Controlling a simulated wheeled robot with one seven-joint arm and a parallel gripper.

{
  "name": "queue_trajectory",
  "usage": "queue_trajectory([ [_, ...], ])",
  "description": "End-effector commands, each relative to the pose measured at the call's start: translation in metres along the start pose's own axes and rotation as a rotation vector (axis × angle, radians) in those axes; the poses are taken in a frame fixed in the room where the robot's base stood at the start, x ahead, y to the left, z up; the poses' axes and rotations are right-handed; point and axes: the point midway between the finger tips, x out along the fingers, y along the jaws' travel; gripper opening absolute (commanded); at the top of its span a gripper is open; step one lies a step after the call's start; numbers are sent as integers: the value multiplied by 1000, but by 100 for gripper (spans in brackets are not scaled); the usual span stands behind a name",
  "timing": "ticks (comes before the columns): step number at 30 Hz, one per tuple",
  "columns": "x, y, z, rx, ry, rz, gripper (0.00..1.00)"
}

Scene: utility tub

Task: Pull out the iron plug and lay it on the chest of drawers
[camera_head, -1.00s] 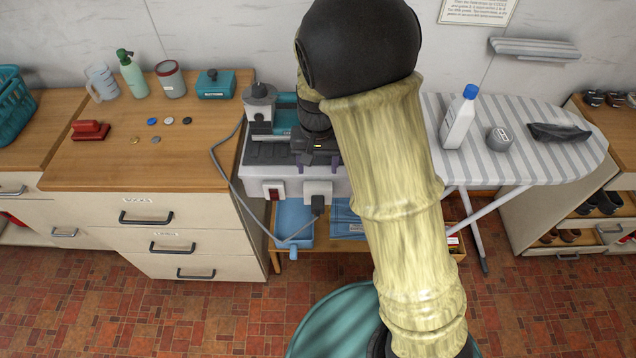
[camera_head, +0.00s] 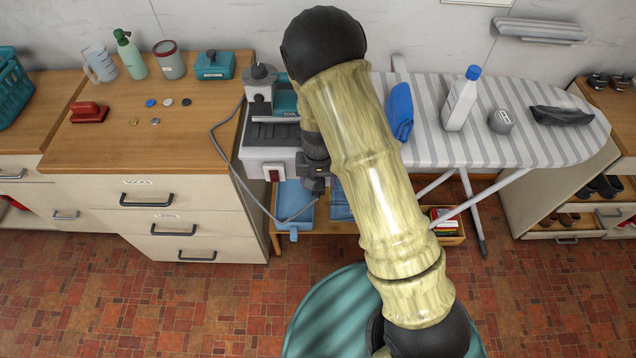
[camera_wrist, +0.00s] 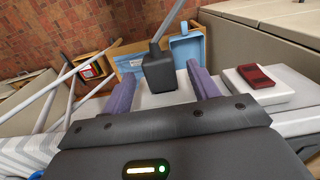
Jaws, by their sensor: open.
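The black plug (camera_wrist: 158,72) stands at a white socket plate (camera_wrist: 172,98) in the wrist view, its cord rising from its far end. My gripper (camera_wrist: 163,74) is open, with one purple finger on each side of the plug and gaps showing. Whether the fingers touch it is not clear. In the head view my gripper (camera_head: 316,184) is in front of the white box (camera_head: 262,160) and hides the plug. The grey cord (camera_head: 224,150) loops down the box's left side. The chest of drawers (camera_head: 90,150) has a wooden top at left.
Several coin-like discs, a red brush (camera_head: 89,112), a green spray bottle (camera_head: 130,55), a mug, a can and a teal box (camera_head: 215,65) stand on the chest top; its front middle is bare. A red switch (camera_head: 273,175) is beside my gripper. The ironing board (camera_head: 460,145) is at right.

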Motion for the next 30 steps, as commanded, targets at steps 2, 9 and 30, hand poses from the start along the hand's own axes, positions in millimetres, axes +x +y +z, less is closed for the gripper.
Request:
queue_trajectory([
  [2,9,0,0,1,-1,0,60],
  [9,15,-1,0,-2,1,-1,60],
  [30,14,-1,4,-1,0,-1,11],
])
